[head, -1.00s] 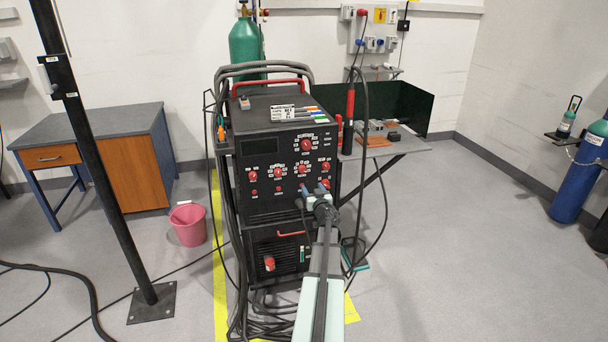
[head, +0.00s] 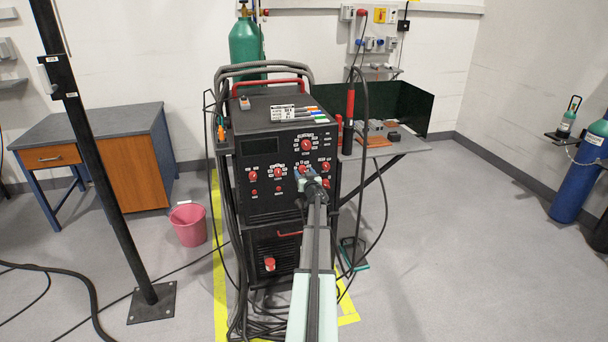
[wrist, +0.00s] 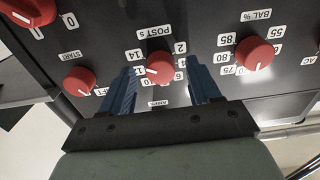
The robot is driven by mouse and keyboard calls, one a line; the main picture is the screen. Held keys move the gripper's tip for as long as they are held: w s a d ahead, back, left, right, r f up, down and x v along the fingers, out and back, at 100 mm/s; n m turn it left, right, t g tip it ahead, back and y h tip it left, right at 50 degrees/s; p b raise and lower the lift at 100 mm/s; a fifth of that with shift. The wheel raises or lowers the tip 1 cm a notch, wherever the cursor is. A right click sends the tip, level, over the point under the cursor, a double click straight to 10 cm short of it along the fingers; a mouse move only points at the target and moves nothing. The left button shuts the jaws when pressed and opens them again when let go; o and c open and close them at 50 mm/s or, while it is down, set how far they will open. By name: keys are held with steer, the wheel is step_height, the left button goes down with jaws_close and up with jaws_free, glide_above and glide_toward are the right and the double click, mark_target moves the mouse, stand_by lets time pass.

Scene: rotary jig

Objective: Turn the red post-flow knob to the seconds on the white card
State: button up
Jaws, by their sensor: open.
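The red post-flow knob (wrist: 159,66), under a "POST s" label, shows upside down in the wrist view with numbers around it, 2 and 14 among them. Its white pointer line is on its left side, toward the 14 side. My gripper (wrist: 162,75) is open, with one blue finger on each side of this knob. I cannot tell whether the fingers touch it.
In the wrist view a red "BAL %" knob (wrist: 254,54) is at right and a "START" knob (wrist: 79,81) at left, both close to the fingers. Cables hang along the machine's sides. A table (head: 410,152) stands behind it at right. A pink bin (head: 188,224) is at left.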

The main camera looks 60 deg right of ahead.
steer(key=shift+w+d, duration=0.2)
steer(key=shift+w, duration=0.05)
steer(key=c, duration=1)
